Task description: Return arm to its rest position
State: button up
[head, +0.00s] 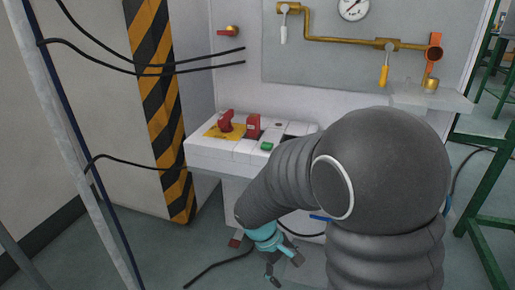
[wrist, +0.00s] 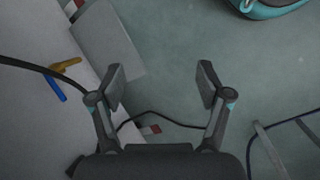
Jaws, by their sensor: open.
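My gripper (head: 283,271) hangs low in front of the generator panel in the head view, below my dark grey arm, with a teal part at the wrist. In the wrist view my gripper (wrist: 162,82) has its two fingers spread wide apart with nothing between them. The grey-green floor lies beyond the fingers. In the head view my arm covers the right part of the control box and the lower part of the panel.
The control box (head: 205,152) carries red switches (head: 226,122) and a green button (head: 267,146). Above are brass piping (head: 335,40), a gauge (head: 354,8) and a yellow-handled valve (head: 384,72). A striped post (head: 158,90) stands left; a green frame (head: 480,215) stands right. Black cables (head: 120,68) cross the left.

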jog(key=s+d+r+m+t+y+p, duration=0.1)
jog(key=s+d+r+m+t, duration=0.1)
jog(key=r, duration=0.6)
jog(key=s+d+r+m+t+y+p, duration=0.1)
jog(key=s+d+r+m+t+y, duration=0.1)
jog(key=s+r, duration=0.4)
jog(key=s+d+r+m+t+y+p, duration=0.1)
jog(key=s+d+r+m, duration=0.3)
jog(key=r, duration=0.5)
jog(key=shift+s+d+r+m+t+y, duration=0.2)
jog(key=shift+s+r+m+t+y, duration=0.15)
jog(key=shift+s+t, duration=0.2)
